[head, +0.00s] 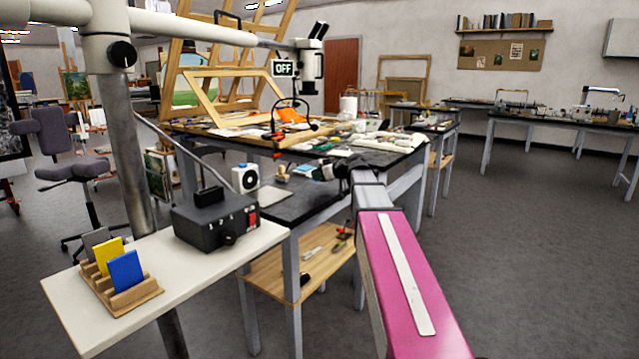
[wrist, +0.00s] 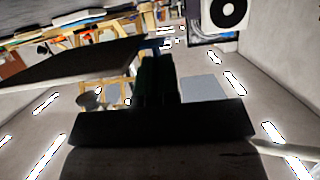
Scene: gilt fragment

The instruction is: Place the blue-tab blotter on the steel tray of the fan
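A blue upright card (head: 126,271) stands in a slotted wooden rack on the white shelf at the lower left; I cannot tell whether it is the blue-tab blotter. A small white fan (head: 245,178) with a dark round face stands on the black bench. A flat grey plate, seemingly its steel tray (head: 267,195), lies just right of it. The fan also shows at the top right of the wrist view (wrist: 228,12). My gripper (head: 340,172) is dark, over the bench right of the fan. In the wrist view (wrist: 155,80) it is a black silhouette; its opening and any held thing are unclear.
Yellow (head: 108,256) and grey cards share the wooden rack (head: 135,298). A black control box (head: 215,220) sits between rack and fan. A microscope arm (head: 210,25) on a steel post spans above. The bench behind is cluttered; the floor at right is clear.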

